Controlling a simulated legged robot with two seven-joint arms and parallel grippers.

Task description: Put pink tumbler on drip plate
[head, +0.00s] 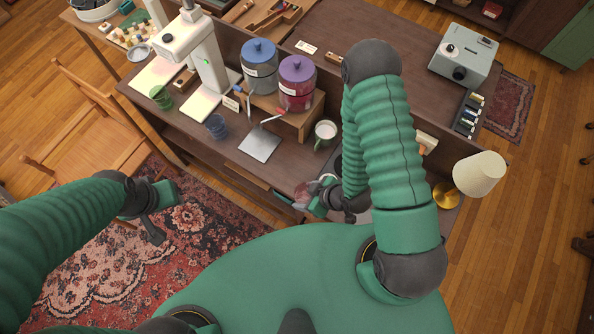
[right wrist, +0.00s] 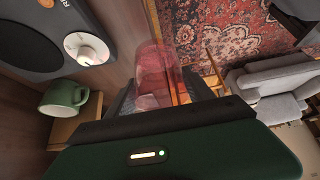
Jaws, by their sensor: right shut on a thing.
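The pink tumbler (head: 302,192) is see-through and is held in my right gripper (head: 315,197), near the counter's front edge. In the right wrist view the tumbler (right wrist: 153,72) shows between the fingers, with the patterned rug visible beyond it. The drip plate (head: 260,145) is a square metal plate on the counter, below the taps of two drink dispensers. It is bare and lies up and left of my right gripper, apart from it. My left gripper (head: 160,205) hangs over the rug, away from the counter; its finger gap is unclear.
A blue tumbler (head: 216,127) stands left of the plate and a green tumbler (head: 160,97) farther left. A green mug (head: 325,131) stands right of the plate. Blue (head: 260,66) and pink (head: 297,82) dispensers sit on a wooden stand behind it. A lamp (head: 478,174) stands at right.

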